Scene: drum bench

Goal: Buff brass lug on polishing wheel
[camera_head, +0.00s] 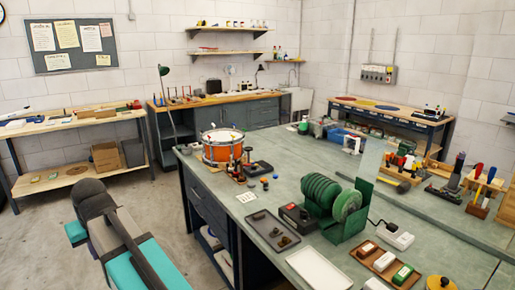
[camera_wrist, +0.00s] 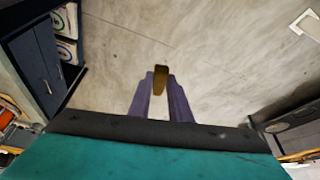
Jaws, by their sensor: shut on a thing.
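My gripper (camera_wrist: 161,84) is shut on a small brass lug (camera_wrist: 161,72) in the wrist view. The lug sticks out past the purple fingertips, with bare floor behind it. In the head view my arm is at the lower left, left of the bench, and I cannot make out the fingertips or the lug there. The polishing wheel (camera_head: 348,206) is a green disc in a green housing beside a ribbed green motor (camera_head: 321,190), on the green-topped bench (camera_head: 225,196). My gripper is well apart from it. A dark tray (camera_head: 265,226) left of the wheel holds a few small dark-brass pieces.
An empty white tray (camera_head: 318,270) lies at the bench's front. A black control box (camera_head: 295,215) stands between dark tray and motor. An orange drum (camera_head: 222,146) stands at the bench's far left. Floor beside my arm is clear.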

